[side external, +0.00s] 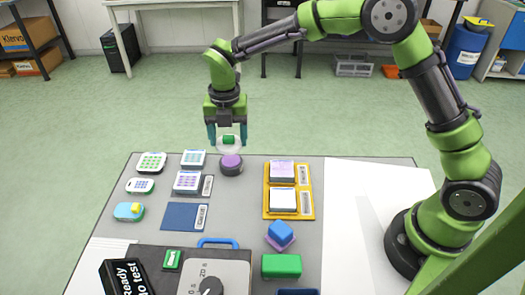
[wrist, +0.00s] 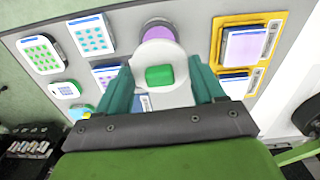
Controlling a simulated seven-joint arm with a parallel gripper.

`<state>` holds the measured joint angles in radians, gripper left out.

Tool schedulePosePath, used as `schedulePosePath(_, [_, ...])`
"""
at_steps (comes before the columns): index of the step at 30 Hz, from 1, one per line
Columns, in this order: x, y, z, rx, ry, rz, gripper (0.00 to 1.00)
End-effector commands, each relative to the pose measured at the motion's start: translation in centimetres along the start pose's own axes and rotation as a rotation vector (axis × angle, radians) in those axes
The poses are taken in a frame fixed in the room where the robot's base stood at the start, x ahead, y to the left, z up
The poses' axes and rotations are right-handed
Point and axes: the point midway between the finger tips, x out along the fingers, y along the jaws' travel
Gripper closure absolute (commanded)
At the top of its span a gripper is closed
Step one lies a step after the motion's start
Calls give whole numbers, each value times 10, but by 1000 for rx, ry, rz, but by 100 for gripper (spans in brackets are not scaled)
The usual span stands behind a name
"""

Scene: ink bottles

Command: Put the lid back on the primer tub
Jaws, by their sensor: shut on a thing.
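My gripper (side external: 227,139) points down and is shut on the lid, one teal finger at each side. The wrist view shows the lid (wrist: 178,97) level between the fingertips (wrist: 161,76). The primer tub (side external: 232,168) is a short, dark round pot with purple on top. It stands upright on the grey mat below the lid, with a small gap showing between them. In the wrist view the lid partly covers the purple tub (wrist: 158,33).
A yellow tray (side external: 267,205) with two plates stands right of the tub. Several well plates (side external: 187,181) are at left. A blue pad (side external: 181,217), a green block (side external: 281,266) and a dial device (side external: 215,272) are nearer the camera. The white surface (side external: 355,200) at right is bare.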

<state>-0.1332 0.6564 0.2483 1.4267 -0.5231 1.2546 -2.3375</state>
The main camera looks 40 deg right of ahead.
Motion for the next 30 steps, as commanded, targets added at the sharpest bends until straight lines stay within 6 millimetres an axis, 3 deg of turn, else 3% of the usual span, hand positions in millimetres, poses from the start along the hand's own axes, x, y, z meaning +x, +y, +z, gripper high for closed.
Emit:
schedulePosePath(4, [-14,4,10,42,-2,-1,60])
schedulePosePath(8, [-10,1,7,49,9,-15,60])
schedulePosePath(30, [48,1,7,48,9,-13,60])
